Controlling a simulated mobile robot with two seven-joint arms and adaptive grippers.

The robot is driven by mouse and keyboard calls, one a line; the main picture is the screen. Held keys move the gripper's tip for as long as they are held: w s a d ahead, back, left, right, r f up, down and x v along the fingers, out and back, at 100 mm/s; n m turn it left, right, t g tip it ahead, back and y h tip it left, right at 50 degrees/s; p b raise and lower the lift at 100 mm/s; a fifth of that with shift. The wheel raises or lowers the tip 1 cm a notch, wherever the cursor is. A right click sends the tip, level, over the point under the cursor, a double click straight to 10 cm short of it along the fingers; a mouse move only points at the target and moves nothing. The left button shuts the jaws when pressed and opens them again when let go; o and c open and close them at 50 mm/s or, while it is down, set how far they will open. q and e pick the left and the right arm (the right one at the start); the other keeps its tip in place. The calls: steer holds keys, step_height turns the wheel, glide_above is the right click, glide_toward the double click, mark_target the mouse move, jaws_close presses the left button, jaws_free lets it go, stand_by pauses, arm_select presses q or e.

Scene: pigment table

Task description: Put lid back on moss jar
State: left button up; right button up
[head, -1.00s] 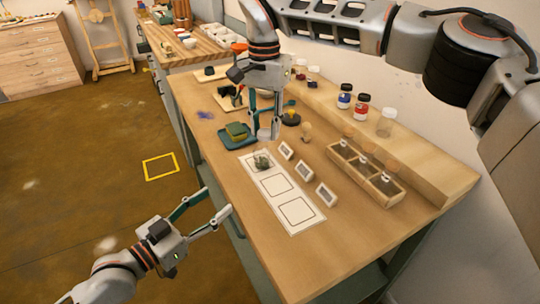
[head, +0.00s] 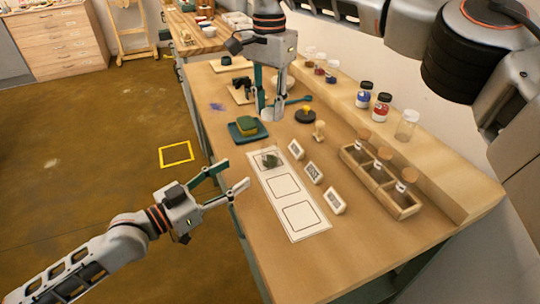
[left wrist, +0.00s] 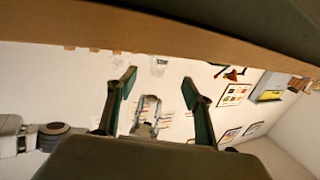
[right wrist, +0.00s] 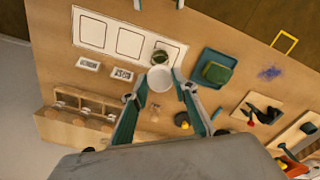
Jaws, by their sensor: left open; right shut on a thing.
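The moss jar (head: 271,159), clear with dark green inside, stands in the end square of a white mat (head: 312,226). It also shows in the right wrist view (right wrist: 160,55), with its opening uncovered. My right gripper (head: 270,109) is shut on a pale round lid (right wrist: 159,79). It holds the lid above the table; in the right wrist view the lid slightly overlaps the jar's near edge. My left gripper (head: 238,177) is open and empty, off the table's left edge. In the left wrist view its fingers (left wrist: 157,82) are spread.
Small label stands (head: 314,172) line the mat's right side. A wooden box (head: 400,208) with several corked jars and the raised shelf's bottles (head: 382,107) are further right.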

mark_target(263, 156)
arm_select(q)
steer(key=x, duration=1.1)
steer(key=shift+w+d, duration=0.2)
steer(key=shift+d, duration=0.1)
jaws_close()
arm_select(e)
steer(key=shift+f, duration=2.5)
